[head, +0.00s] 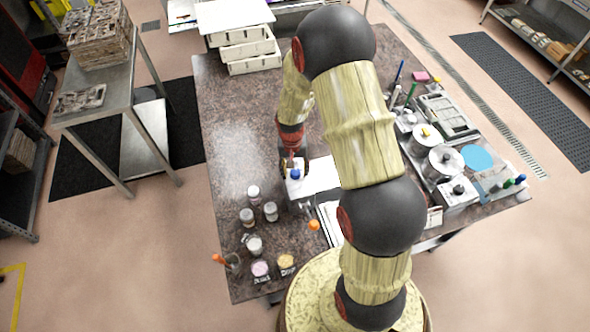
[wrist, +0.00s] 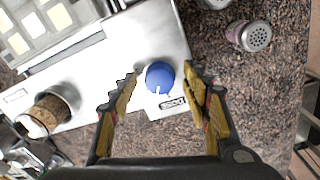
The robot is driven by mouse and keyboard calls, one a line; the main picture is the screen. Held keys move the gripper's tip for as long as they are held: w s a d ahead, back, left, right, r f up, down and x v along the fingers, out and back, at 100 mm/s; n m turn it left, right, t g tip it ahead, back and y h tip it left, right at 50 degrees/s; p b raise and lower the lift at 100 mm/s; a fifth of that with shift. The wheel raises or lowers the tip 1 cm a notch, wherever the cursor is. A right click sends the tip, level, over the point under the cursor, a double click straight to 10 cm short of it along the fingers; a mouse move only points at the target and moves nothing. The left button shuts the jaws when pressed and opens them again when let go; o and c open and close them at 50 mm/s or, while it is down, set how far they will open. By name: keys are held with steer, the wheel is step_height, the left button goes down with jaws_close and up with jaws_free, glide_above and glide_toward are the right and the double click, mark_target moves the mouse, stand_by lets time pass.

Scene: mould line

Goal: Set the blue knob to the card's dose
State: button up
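The blue knob (wrist: 160,77) sits on a pale metal panel (wrist: 150,40) beside a label reading DOSE. A small white mark shows on the knob's lower edge in the wrist view. The knob also shows in the head view (head: 295,174), under the end of my arm. My gripper (wrist: 161,74) is open, with one fingertip on each side of the knob in the wrist view; a gap shows on both sides, and I cannot tell its height above the knob. In the head view my gripper (head: 293,165) is partly hidden by the arm. I cannot make out a readable dose card.
A shaker with a holed lid (wrist: 250,36) is at the right. Several jars (head: 270,211) stand on the speckled table (head: 225,110).

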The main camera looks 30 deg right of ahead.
steer(key=shift+c, duration=1.2)
steer(key=c, duration=0.9)
steer(key=shift+n, duration=0.3)
steer(key=shift+n+b, duration=0.65)
steer(key=shift+n, duration=0.55)
steer(key=shift+n+b, duration=0.3)
steer(key=shift+n, duration=1.1)
steer(key=o, duration=1.2)
steer(key=shift+c, duration=0.2)
